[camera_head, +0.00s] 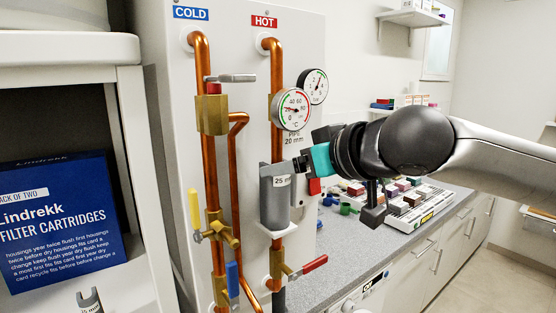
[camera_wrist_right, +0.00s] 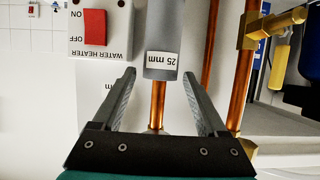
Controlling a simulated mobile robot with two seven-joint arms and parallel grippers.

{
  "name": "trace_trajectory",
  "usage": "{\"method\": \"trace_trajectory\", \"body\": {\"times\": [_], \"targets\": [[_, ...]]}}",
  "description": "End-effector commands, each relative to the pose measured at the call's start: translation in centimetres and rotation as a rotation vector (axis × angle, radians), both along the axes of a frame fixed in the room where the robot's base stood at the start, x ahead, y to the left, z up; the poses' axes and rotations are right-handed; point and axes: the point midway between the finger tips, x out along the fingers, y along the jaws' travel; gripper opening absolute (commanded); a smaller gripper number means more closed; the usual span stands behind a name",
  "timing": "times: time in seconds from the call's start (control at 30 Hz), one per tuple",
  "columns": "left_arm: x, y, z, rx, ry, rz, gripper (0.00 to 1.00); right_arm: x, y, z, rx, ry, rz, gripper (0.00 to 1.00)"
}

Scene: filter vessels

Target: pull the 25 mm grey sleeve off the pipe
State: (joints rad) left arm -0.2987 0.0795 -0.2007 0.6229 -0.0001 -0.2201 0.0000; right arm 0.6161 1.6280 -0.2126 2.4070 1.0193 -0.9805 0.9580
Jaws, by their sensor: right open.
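The grey sleeve (camera_head: 273,207), with a white 25 mm label, sits upright around the right-hand copper pipe (camera_head: 277,100) in the head view, below the gauges. In the right wrist view, which is upside down, the sleeve (camera_wrist_right: 162,30) reaches down to between the fingertips, with bare copper pipe (camera_wrist_right: 157,105) beyond its end. My right gripper (camera_wrist_right: 160,74) is open, one finger on either side, with visible gaps to the sleeve. In the head view the right gripper (camera_head: 302,163) is beside the sleeve's upper end, its fingers partly hidden.
A red-handled valve (camera_head: 315,264) sits below the sleeve and a round gauge (camera_head: 294,108) above. The left copper pipe (camera_head: 209,150) carries brass fittings. A red heater switch (camera_wrist_right: 95,27) is nearby.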

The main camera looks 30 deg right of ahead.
Motion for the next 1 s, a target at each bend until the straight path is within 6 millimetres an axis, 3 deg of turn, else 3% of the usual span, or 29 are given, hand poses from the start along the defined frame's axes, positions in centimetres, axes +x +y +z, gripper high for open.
{"method": "trace_trajectory", "body": {"times": [0.4, 0.87, 1.0], "targets": [[-0.1, 0.0, 1.9, -0.001, 0.002, 0.000, 0.50, 2.7, 0.2, -1.0, 0.004, -0.001, -0.002, 0.75], [-0.2, 0.0, 2.1, 0.001, 0.004, 0.001, 0.50, 3.3, 0.3, -1.4, 0.000, 0.000, -0.001, 0.75], [-0.2, 0.0, 2.1, 0.001, 0.004, 0.001, 0.50, 3.3, 0.3, -1.4, 0.001, 0.000, -0.001, 0.62]]}}
